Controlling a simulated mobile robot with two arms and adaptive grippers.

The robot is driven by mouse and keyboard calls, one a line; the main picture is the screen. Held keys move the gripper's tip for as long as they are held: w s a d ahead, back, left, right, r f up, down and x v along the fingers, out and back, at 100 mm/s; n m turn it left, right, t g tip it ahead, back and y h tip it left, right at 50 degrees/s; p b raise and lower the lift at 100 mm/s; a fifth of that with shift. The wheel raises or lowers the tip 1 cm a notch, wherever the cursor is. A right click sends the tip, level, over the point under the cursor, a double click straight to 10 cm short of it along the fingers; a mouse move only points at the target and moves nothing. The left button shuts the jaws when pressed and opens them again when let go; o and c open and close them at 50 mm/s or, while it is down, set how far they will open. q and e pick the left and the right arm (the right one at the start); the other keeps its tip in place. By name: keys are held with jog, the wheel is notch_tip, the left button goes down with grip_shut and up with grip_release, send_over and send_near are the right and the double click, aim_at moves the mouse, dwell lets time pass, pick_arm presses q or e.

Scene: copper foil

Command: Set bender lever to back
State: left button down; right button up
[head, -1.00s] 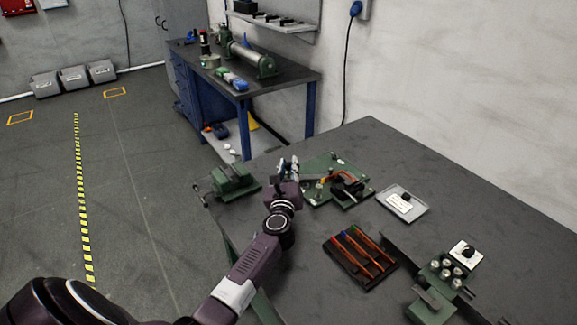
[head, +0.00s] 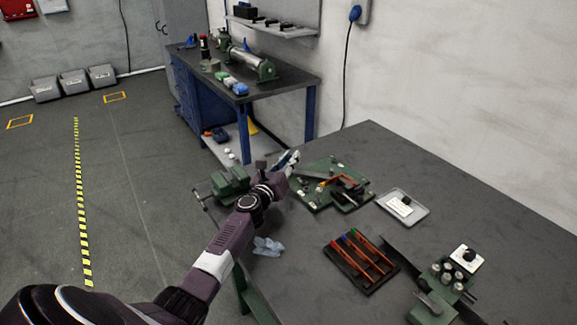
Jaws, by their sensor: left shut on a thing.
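The bender is a green plate (head: 313,196) with dark and orange parts, lying on the grey bench near its far left edge. A dark grey bar, which looks like the bender lever (head: 314,174), runs over the plate's left side toward my left gripper. My left gripper (head: 289,160) is at the plate's far left corner, shut, and appears to hold the outer end of this lever. The wrist hides part of the grip, so the contact is not clear. My right gripper is not in view.
A green vise (head: 231,181) sits on the bench edge left of my wrist. A crumpled light-blue cloth (head: 267,246) lies below my forearm. A rack of coloured rods (head: 352,272), a white tray (head: 416,213) and a green fixture (head: 436,300) stand to the right.

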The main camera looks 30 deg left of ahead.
pick_arm(q)
jog(key=shift+w+a+m+h, duration=0.15)
jog(key=shift+w+m+h, duration=0.35)
jog(key=shift+h, duration=0.3)
jog(key=c, duration=1.8)
grip_release()
jog(key=shift+s+f, duration=0.1)
jog(key=shift+s, duration=0.45)
jog(key=s, duration=0.7)
jog(key=s+d, duration=0.1)
jog(key=s, duration=0.2)
jog(key=shift+s, duration=0.4)
